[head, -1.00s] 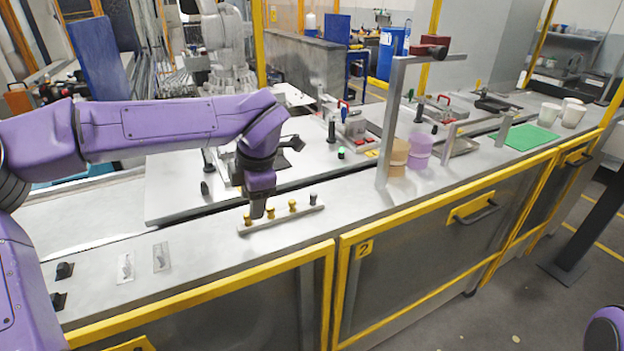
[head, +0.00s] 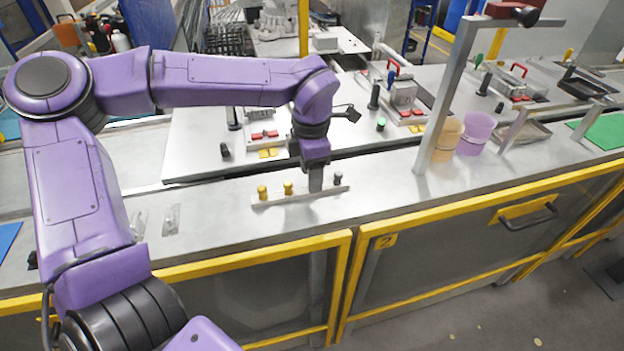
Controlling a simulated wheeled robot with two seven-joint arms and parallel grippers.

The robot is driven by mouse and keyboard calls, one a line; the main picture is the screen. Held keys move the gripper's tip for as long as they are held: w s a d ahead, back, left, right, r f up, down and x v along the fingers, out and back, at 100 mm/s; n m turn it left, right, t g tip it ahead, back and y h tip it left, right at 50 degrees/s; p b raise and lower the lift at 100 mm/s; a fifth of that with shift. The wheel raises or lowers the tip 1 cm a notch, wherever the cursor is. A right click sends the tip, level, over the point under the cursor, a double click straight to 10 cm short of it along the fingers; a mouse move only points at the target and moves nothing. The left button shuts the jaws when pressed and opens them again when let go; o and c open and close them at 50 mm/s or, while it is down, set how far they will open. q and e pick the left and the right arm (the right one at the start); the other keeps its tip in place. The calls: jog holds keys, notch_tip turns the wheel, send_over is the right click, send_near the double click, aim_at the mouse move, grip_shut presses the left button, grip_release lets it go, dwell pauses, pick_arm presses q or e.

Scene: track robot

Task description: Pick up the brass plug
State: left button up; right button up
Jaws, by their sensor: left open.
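A narrow light rack (head: 275,200) lies on the front part of the metal bench. Two brass plugs stand upright in it, one at the left end (head: 262,192) and one beside it (head: 288,187). A grey plug (head: 338,178) stands at the right end. My left gripper (head: 316,187) points down over the rack, between the second brass plug and the grey one. It is open, and its fingers hide that part of the rack. A third brass plug seen there earlier is hidden now. Whether it is between the fingers cannot be told. My right gripper is out of view.
A metal post (head: 445,100) with an arm on top stands right of the rack. Behind it are an orange cup (head: 446,140) and a purple cup (head: 475,134). Fixtures with red handles stand further back. The bench left of the rack is mostly clear.

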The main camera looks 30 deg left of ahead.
pick_arm(q)
jog(key=shift+w+f, duration=0.9)
jog(key=shift+f, duration=0.05)
jog(key=shift+s+r, duration=0.1)
jog(key=shift+s, duration=0.1)
jog(key=shift+s+r, duration=0.2)
jog(key=shift+s, duration=0.15)
jog(key=shift+c, duration=1.2)
jog(key=shift+s+r, duration=0.1)
jog(key=shift+s, duration=0.1)
jog(key=c, duration=0.5)
jog(key=shift+w, duration=0.1)
grip_shut()
jog(key=shift+w, duration=0.1)
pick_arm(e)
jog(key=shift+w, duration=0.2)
